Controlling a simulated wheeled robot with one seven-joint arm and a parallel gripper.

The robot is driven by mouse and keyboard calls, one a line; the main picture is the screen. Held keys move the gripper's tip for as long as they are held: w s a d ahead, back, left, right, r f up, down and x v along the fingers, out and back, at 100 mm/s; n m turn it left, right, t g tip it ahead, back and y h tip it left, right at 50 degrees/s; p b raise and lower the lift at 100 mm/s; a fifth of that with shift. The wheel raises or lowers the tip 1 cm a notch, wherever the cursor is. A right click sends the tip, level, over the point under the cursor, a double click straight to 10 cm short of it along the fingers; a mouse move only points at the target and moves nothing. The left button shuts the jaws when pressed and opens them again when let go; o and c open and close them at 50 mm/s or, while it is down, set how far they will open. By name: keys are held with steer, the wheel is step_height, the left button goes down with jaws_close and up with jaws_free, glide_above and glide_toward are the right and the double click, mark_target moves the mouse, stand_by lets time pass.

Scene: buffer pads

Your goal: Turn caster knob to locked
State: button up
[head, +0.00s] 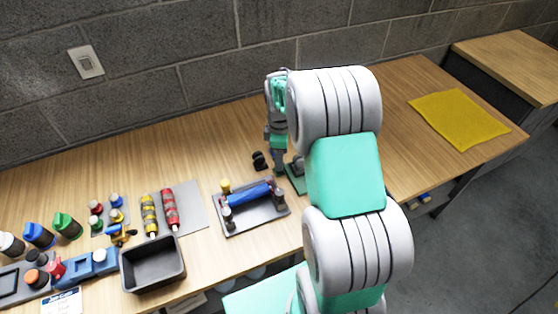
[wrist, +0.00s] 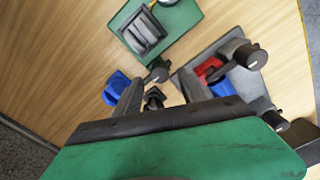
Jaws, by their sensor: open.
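A green plate (head: 294,180) carrying a grey part (head: 298,166) lies on the table, partly hidden behind my arm. In the wrist view the plate (wrist: 185,18) carries a dark ribbed part (wrist: 146,32), which looks like the caster piece. I cannot clearly tell its knob or setting. My gripper (head: 278,165) points down beside the plate. In the wrist view my gripper (wrist: 161,92) is open, with a small black piece (wrist: 153,99) showing between the fingers. I cannot tell whether it touches them.
A grey tray (head: 262,218) with a blue roller (head: 249,193) and posts stands left of the plate. Further left are a black bin (head: 153,265), yellow and red rollers, and several bottles. A yellow cloth (head: 458,117) lies at right; the wood between is clear.

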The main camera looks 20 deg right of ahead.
steer(key=shift+f, duration=1.55)
steer(key=shift+c, duration=0.4)
jaws_close()
